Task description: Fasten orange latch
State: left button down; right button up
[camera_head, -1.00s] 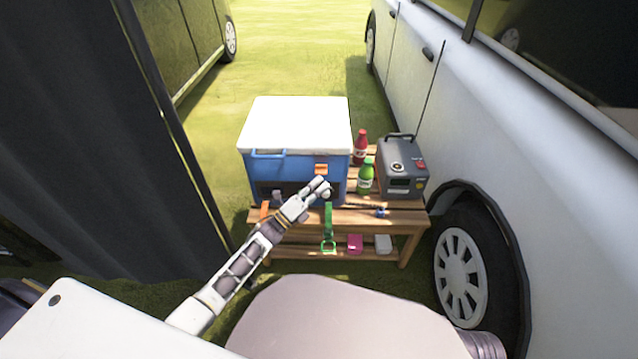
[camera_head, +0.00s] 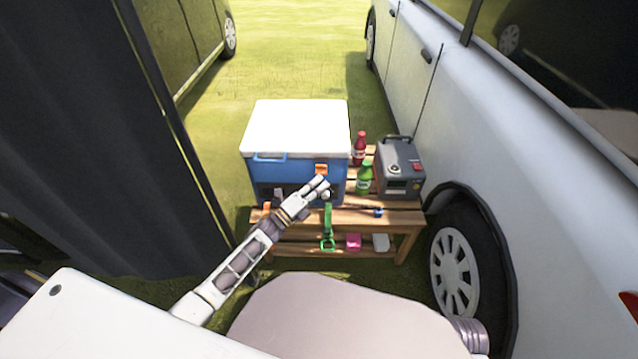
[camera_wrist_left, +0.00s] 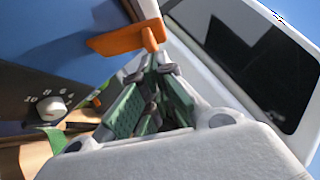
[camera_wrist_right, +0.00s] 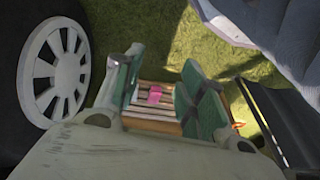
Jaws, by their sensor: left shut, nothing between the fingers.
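The orange latch (camera_head: 321,169) is on the front of a blue cooler (camera_head: 262,172) with a white lid (camera_head: 295,125) that lies flat on top. In the left wrist view the latch (camera_wrist_left: 125,42) fills the upper middle, seen close against the blue wall. My left gripper (camera_head: 322,188) is shut and empty, just below the latch in the head view. In the left wrist view its fingertips (camera_wrist_left: 157,62) are at the latch's right end; I cannot tell whether they touch it. My right gripper (camera_wrist_right: 158,82) is open and empty, away from the cooler.
The cooler stands on a wooden bench (camera_head: 390,218) with a red bottle (camera_head: 360,150), a green bottle (camera_head: 365,180) and a grey box (camera_head: 402,178). A green strap (camera_head: 328,225) hangs in front. A white van (camera_head: 465,140) stands close on the right, a dark curtain (camera_head: 90,140) on the left.

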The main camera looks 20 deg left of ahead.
pick_arm(q)
jog(key=r+n+y+p, duration=0.1)
jog(key=p, duration=0.2)
jog(key=w+r+n+g+y+p, duration=0.1)
jog(key=n+p, duration=0.1)
jog(key=p, duration=0.2)
jog(key=shift+w+a+r+g, duration=0.1)
jog(key=shift+a+r+g, duration=0.1)
jog(key=shift+g, duration=0.1)
pick_arm(e)
jog(key=s+d+f, duration=0.1)
jog(key=d+f, duration=0.1)
jog(key=f, duration=0.6)
jog(key=s+d+f+h, duration=0.1)
jog(key=d+f, duration=0.1)
jog(key=f, duration=0.5)
jog(key=shift+s+f, duration=0.2)
jog(key=shift+f, duration=0.2)
jog(key=shift+s, duration=0.1)
